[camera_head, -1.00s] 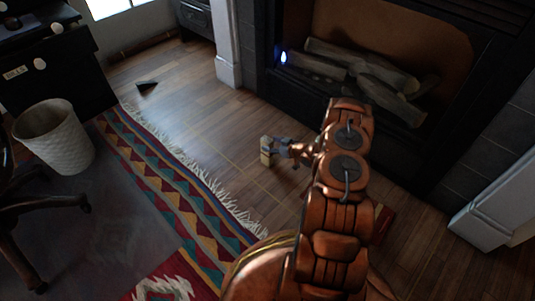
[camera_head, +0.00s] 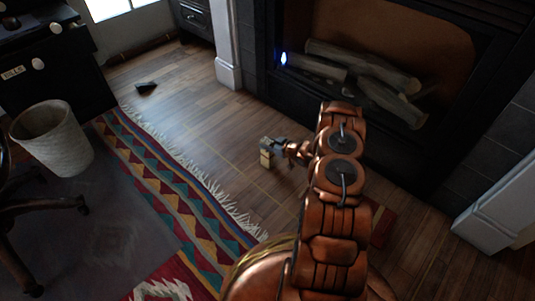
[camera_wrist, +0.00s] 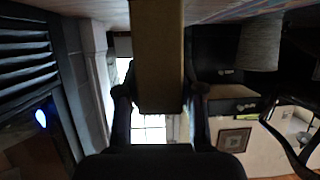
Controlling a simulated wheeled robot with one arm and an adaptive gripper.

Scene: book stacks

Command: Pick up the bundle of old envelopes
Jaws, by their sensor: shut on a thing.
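The bundle of old envelopes (camera_head: 266,153) is a small tan block in the head view, held over the wood floor between the rug and the fireplace. My gripper (camera_head: 270,146) is shut on it, and its fingers partly hide it. In the wrist view the bundle (camera_wrist: 158,55) is a brown upright slab between the two dark fingers of my gripper (camera_wrist: 159,95). The head view does not clearly show how far it is above the floor.
A fireplace (camera_head: 262,60) with logs (camera_head: 385,97) stands behind my arm. A fringed patterned rug (camera_head: 165,180) lies to the left, with a white wastebasket (camera_head: 55,140) on its far side. A small dark object (camera_head: 146,88) lies on the floor. Open wood floor (camera_head: 200,110) stretches toward the window.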

